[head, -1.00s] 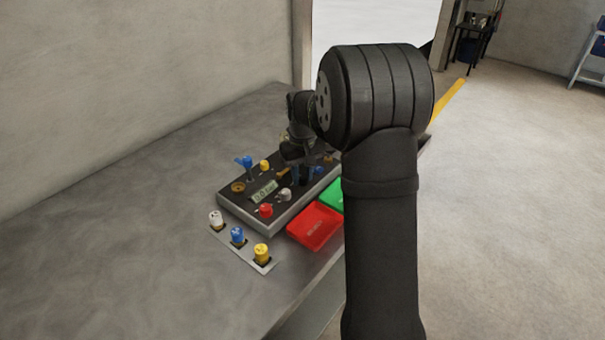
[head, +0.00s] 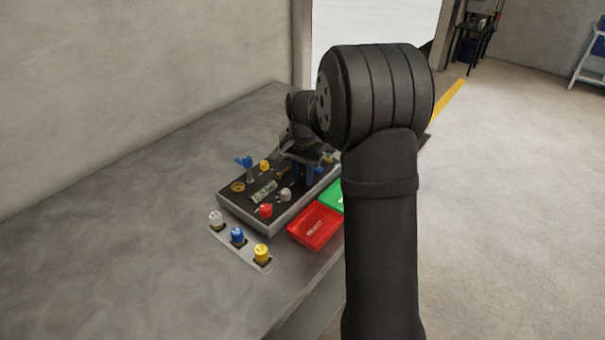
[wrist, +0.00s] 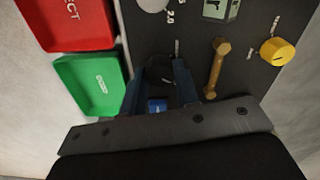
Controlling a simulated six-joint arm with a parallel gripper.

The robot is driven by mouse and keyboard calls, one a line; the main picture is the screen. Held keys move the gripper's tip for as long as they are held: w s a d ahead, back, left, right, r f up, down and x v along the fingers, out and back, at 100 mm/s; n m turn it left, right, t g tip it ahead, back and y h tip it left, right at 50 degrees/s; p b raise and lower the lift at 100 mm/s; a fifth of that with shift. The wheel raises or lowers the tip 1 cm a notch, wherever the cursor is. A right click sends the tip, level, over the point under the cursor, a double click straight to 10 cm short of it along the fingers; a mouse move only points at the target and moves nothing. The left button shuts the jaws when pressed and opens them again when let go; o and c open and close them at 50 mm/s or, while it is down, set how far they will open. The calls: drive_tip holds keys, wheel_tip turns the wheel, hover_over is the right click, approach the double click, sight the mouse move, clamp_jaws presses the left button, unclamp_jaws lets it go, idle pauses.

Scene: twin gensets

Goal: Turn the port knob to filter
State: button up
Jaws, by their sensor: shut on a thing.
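The black control panel (head: 243,207) lies on the bench, with several knobs and a small display. My gripper (head: 305,178) is low over its right part, pointing down. In the wrist view, my gripper (wrist: 157,92) has its two blue fingers reaching down on either side of a dark knob-like part (wrist: 159,75), shut on it. A small blue part (wrist: 157,106) shows between the fingers, close to the gripper body. The gripper body hides much of this spot, and I cannot read the knob's setting or labels.
A brass handle (wrist: 216,66) and a yellow knob (wrist: 278,51) are right of the fingers in the wrist view. A red tray (head: 314,228) and a green tray (wrist: 91,84) stand beside the panel. White, blue and yellow knobs stand before it. The bench is clear on the left.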

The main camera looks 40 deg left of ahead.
sight(302, 177)
drive_tip(key=shift+m, duration=1.1)
drive_tip(key=o, duration=1)
drive_tip(key=shift+r, duration=0.1)
wheel_tip(302, 177, up, 17)
drive_tip(key=shift+r, duration=0.15)
wheel_tip(302, 177, down, 18)
drive_tip(key=shift+r, duration=0.25)
idle(0.3)
